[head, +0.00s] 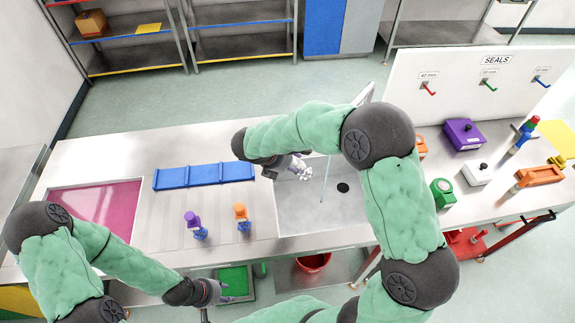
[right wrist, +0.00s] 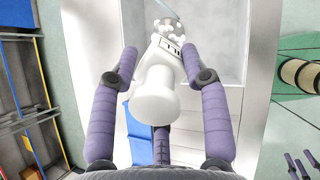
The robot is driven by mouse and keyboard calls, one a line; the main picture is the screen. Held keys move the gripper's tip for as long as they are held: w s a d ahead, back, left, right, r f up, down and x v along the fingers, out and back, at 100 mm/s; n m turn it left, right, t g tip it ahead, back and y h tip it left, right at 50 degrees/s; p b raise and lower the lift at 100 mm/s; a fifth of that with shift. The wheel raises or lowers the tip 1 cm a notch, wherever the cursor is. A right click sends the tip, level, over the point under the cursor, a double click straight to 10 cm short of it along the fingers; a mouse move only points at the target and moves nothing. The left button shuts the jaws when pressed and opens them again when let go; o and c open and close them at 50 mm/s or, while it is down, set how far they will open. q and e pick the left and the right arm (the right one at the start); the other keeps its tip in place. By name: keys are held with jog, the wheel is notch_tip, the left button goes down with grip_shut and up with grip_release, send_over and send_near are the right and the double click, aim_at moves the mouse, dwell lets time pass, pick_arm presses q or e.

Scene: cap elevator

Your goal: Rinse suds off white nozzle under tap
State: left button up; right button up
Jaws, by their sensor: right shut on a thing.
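The white nozzle (right wrist: 155,95) is between the fingers of my right gripper (right wrist: 160,62), which is shut on it. White suds (right wrist: 172,38) cover its far end. In the head view my right gripper (head: 292,163) is over the left part of the sink (head: 350,215), and the sudsy end (head: 303,172) shows beside it. A thin pale-blue water stream (head: 324,180) falls just right of the suds, apart from them in this view. The tap (head: 363,94) is partly hidden by my right arm. My left gripper (head: 224,291) is low at the counter's front; its opening is unclear.
A blue rack (head: 204,175) lies left of the sink. Purple-topped (head: 193,222) and orange-topped (head: 241,215) nozzles stand on the counter. A pink-filled basin (head: 100,205) is further left. Coloured boxes and a seals board (head: 480,75) are on the right.

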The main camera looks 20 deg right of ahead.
aim_at(299, 163)
jog(key=shift+w+d+f+b, duration=0.25)
jog(key=shift+w+d, duration=0.1)
jog(key=shift+d, duration=0.8)
jog(key=shift+w+d+f+b, duration=0.25)
jog(key=shift+w+d, duration=0.1)
jog(key=shift+d, duration=0.8)
jog(key=shift+w+d+f+b, duration=0.25)
jog(key=shift+w+d, duration=0.1)
jog(key=shift+d, duration=0.8)
jog(key=shift+w+d+f, duration=0.1)
jog(key=shift+w+d, duration=0.1)
jog(key=shift+d, duration=0.45)
jog(key=shift+w+d+f, duration=0.15)
jog(key=shift+w+d, duration=0.05)
jog(key=shift+d, duration=0.5)
jog(key=shift+w+d+f, duration=0.1)
jog(key=shift+w+d, duration=0.1)
jog(key=shift+d, duration=0.45)
jog(key=shift+s, duration=0.2)
jog(key=shift+s+d, duration=0.15)
jog(key=shift+s, duration=0.25)
jog(key=shift+s+a, duration=0.35)
jog(key=shift+a, duration=0.95)
jog(key=shift+s+a, duration=0.4)
jog(key=shift+a, duration=0.85)
jog(key=shift+s+a, duration=0.35)
jog(key=shift+a, duration=0.95)
jog(key=shift+r, duration=0.1)
